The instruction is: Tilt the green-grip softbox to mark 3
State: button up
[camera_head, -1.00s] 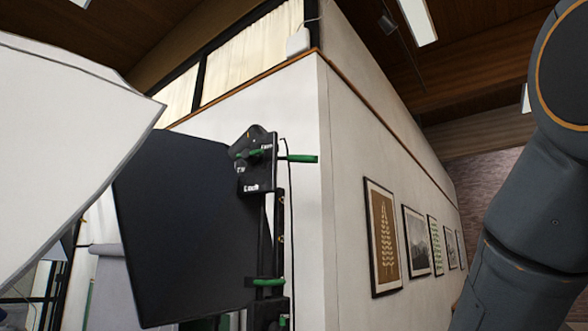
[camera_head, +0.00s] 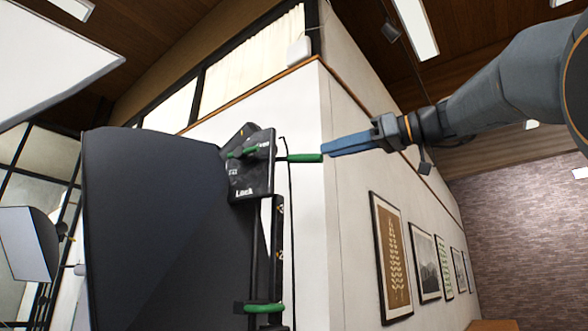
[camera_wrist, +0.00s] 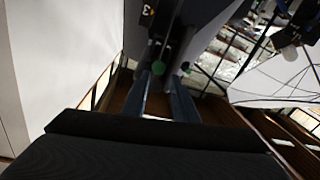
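The green-grip softbox is a large dark panel (camera_head: 165,230) at left centre of the head view. Its black bracket (camera_head: 256,178) carries a green grip (camera_head: 304,158) pointing right. The black stand behind it bears white number marks; a 3 mark (camera_head: 281,208) shows below the bracket, and also in the wrist view (camera_wrist: 147,10). My gripper (camera_head: 326,148) is at the grip's right end, its blue fingers pointing left. In the wrist view my gripper (camera_wrist: 161,76) has its fingers apart, with the green grip's end (camera_wrist: 158,67) between the tips. Contact cannot be told.
A white softbox panel (camera_head: 50,60) hangs close at upper left. A smaller softbox (camera_head: 27,245) stands farther back at left. A white wall (camera_head: 340,240) with framed pictures (camera_head: 390,255) runs behind the grip. The space right of the grip holds only my arm.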

aim_at(294, 161)
jog(key=p+x, duration=0.4)
jog(key=x, duration=0.8)
jog(key=shift+w+d+f+p, duration=0.1)
jog(key=shift+f+p, duration=0.05)
jog(key=shift+p, duration=0.25)
jog(key=shift+c, duration=0.4)
grip_shut()
